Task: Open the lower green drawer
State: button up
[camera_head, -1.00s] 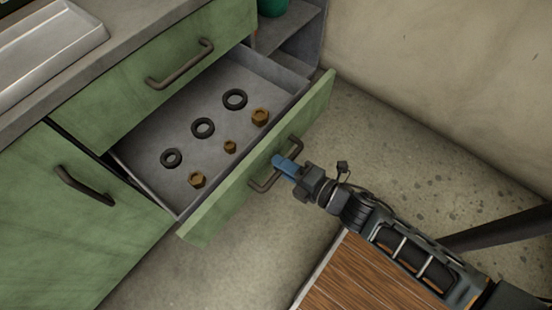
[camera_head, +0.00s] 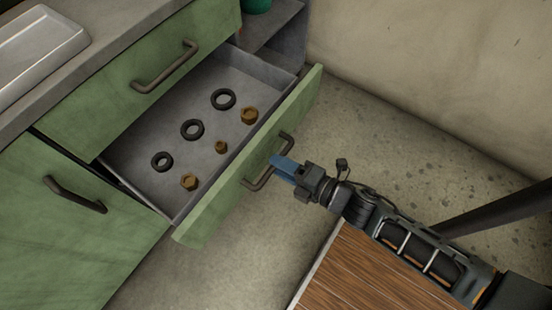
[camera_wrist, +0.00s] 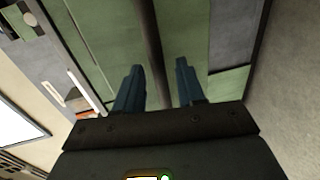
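The lower green drawer (camera_head: 205,228) is pulled well out of the cabinet in the head view, showing its grey inside. Its dark bar handle (camera_head: 259,185) is on the outer face. My gripper (camera_head: 281,166) is at this handle, coming from the right with blue fingers. In the wrist view, my gripper (camera_wrist: 158,82) has its two fingers apart, with the handle bar (camera_wrist: 149,45) running between them, closer to the left finger. I see a gap at the right finger, so the gripper is open around the bar. Exact contact is hard to tell.
The drawer holds several black rings (camera_head: 192,129) and brass nuts (camera_head: 189,182). The upper green drawer (camera_head: 130,98) is shut, and a green door (camera_head: 75,235) is at left. A wood-topped surface (camera_head: 365,270) lies below my arm. The floor (camera_head: 375,140) beyond the drawer is clear.

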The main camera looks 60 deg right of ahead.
jog(key=s, duration=0.2)
jog(key=s+r, duration=0.1)
jog(key=s, duration=0.2)
jog(key=shift+s, duration=0.3)
jog(key=shift+r, duration=0.15)
jog(key=s+a+r+m, duration=0.2)
jog(key=s+r+m, duration=0.2)
jog(key=r+m, duration=0.25)
jog(key=s+a+r+m+g, duration=0.1)
jog(key=s+r+m, duration=0.2)
jog(key=r+m, duration=0.4)
jog(key=s+a+r+m, duration=0.2)
jog(key=s+r+m, duration=0.25)
jog(key=r, duration=0.45)
notch_tip(320, 180, up, 13)
jog(key=p, duration=1.3)
jog(key=shift+w+p, duration=0.4)
